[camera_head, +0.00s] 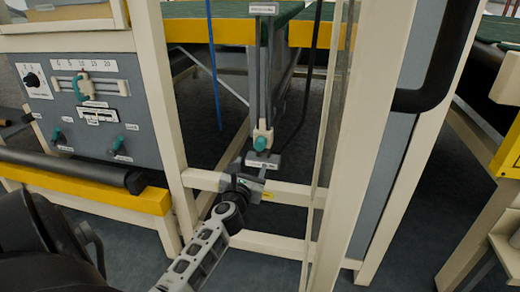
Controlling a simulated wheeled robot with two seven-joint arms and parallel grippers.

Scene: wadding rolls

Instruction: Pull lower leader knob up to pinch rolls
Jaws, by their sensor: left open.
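The lower leader knob (261,142) is teal with a cream block behind it. It sits near the bottom of an upright grey track (263,75), just above a small label plate (263,160). My left gripper (249,178) is open, just below the knob in the picture and in front of the cream crossbar. A gap shows between it and the knob, and nothing is seen between its fingers. Its fingertips are small and partly unclear. The pinch rolls cannot be picked out for certain. My right gripper is not in view.
Cream posts (377,130) and a crossbar (300,194) frame the track. A grey control panel (140,150) with teal levers stands at the left, above a dark roller (70,167). A black bent bar (440,70) is at the upper right. A blue cord (214,70) hangs left of the track.

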